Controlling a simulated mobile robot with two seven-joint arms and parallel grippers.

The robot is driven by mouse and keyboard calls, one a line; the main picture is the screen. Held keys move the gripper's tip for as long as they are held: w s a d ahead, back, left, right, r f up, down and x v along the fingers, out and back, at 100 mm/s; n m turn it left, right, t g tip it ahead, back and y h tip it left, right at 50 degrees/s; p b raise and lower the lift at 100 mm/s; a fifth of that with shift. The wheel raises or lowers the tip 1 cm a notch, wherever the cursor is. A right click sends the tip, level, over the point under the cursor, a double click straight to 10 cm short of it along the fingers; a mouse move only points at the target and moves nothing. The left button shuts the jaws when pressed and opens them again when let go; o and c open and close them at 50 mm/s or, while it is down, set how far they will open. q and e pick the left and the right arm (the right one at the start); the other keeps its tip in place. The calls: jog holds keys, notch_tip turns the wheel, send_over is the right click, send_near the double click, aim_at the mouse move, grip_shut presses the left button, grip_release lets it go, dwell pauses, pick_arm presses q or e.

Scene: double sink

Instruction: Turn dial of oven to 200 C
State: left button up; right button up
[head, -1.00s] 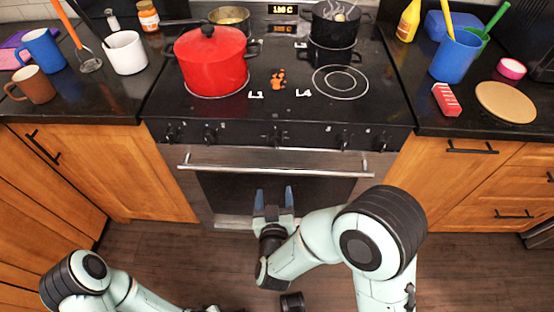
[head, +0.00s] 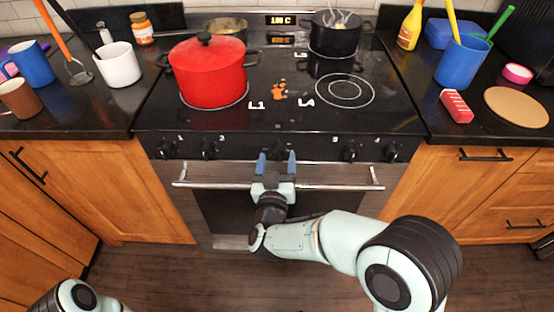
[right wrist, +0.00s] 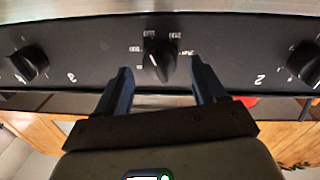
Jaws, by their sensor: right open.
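The oven dial (right wrist: 159,60) is the black middle knob on the stove's front panel, with small temperature marks around it. In the right wrist view it stands between my right gripper's (right wrist: 161,72) fingertips, which are apart and not closed on it. Its exact setting is too small to read. In the head view my right gripper (head: 276,164) points at the panel above the oven handle, its blue fingers hiding most of the dial. A lit display (head: 281,20) at the back ends in C; its digits are unclear. My left gripper is out of view.
Burner knobs sit either side, such as the left one (head: 209,150) and right one (head: 349,152). The oven door handle (head: 335,187) runs just below the panel. A red pot (head: 208,78) and a black pot (head: 335,35) stand on the cooktop (head: 300,125).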

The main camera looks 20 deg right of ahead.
jog(key=shift+w+d, duration=0.25)
jog(key=shift+w, duration=0.35)
jog(key=c, duration=1.1)
jog(key=shift+o, duration=0.2)
jog(key=shift+m, duration=0.3)
